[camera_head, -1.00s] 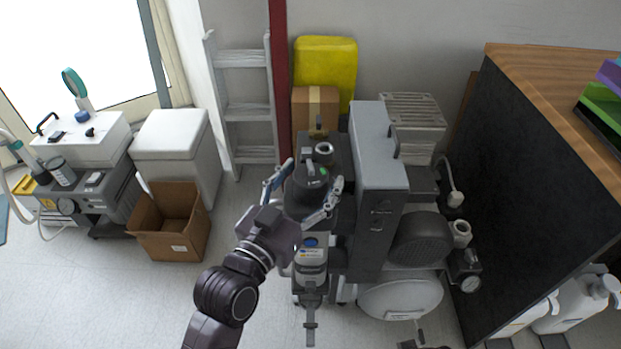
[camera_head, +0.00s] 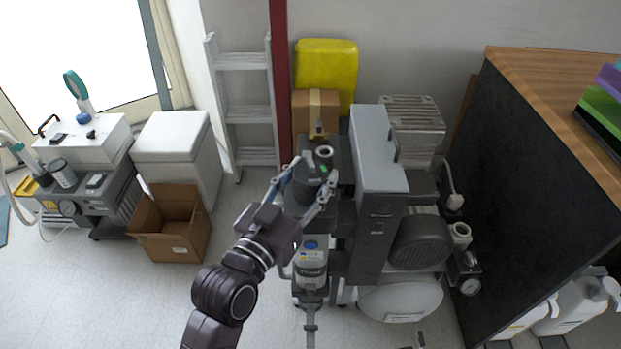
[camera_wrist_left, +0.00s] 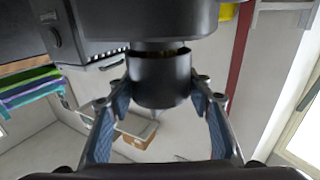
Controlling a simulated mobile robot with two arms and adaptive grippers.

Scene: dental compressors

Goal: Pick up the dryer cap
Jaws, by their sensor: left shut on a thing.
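The dryer cap (camera_head: 306,184) is a dark, short cylinder on the compressor unit, near the top of its left column. My left gripper (camera_head: 310,186) reaches it from the front left, with one finger on each side, and is shut on it. In the left wrist view the dark cap (camera_wrist_left: 160,80) sits between the two blue-grey fingers of the left gripper (camera_wrist_left: 165,97). A larger dark body is just above it in that picture, with a narrow seam between them. I cannot tell whether the cap is loose. My right gripper is not in view.
The grey compressor tower (camera_head: 378,150) stands close to the right of the cap. A bottle-like canister (camera_head: 311,268) is just below it. An open cardboard box (camera_head: 170,222) and a white ladder (camera_head: 243,112) are at left. Clear floor lies at lower left.

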